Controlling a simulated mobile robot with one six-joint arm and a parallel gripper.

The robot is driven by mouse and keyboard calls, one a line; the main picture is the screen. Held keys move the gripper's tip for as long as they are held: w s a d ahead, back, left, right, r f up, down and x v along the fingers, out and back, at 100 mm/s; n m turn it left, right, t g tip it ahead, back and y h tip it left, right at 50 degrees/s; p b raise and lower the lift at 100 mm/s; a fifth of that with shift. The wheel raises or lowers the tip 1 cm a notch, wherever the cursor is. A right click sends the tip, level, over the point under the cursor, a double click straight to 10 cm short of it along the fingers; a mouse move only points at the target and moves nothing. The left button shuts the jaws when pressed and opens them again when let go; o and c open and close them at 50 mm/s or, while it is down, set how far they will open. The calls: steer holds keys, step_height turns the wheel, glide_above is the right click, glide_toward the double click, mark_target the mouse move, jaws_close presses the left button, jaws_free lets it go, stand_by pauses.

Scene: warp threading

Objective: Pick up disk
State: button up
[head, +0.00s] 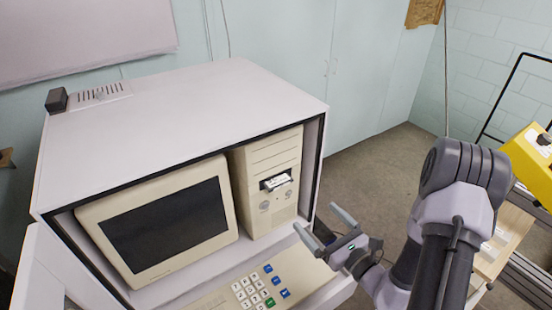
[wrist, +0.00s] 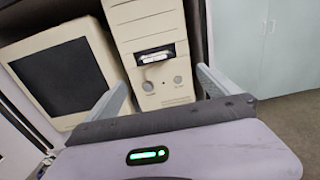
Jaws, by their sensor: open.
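A disk (head: 276,181) sits in the drive slot of the beige computer tower (head: 272,153), with its pale edge sticking out of the dark opening. In the wrist view the disk (wrist: 155,57) shows above the middle of the gap between my fingers, beyond the fingertips. My gripper (head: 323,228) is open and empty, in front of the tower and to the right of it in the head view. In the wrist view its two fingers (wrist: 160,82) are spread wide and point toward the tower's front. The rest of the disk is hidden inside the slot.
The tower stands in a white cabinet (head: 190,110) beside a beige monitor (head: 160,215). A keypad shelf (head: 225,300) juts out below. A yellow device (head: 528,165) and a wooden bench (head: 503,240) are at the right. Open floor (head: 375,165) lies behind my arm.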

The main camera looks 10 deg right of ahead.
steer(key=x, duration=0.5)
steer(key=p+x, duration=0.1)
steer(key=x, duration=0.5)
steer(key=a+p+x, duration=0.1)
steer(key=x, duration=0.4)
steer(key=shift+s+a+f, duration=0.1)
steer(key=shift+f, duration=0.1)
steer(key=shift+s, duration=0.1)
steer(key=shift+c, duration=0.7)
steer(key=c, duration=1.2)
steer(key=b+v, duration=0.2)
steer(key=v, duration=1.6)
steer(key=shift+r+b, duration=0.1)
steer(key=shift+b, duration=0.25)
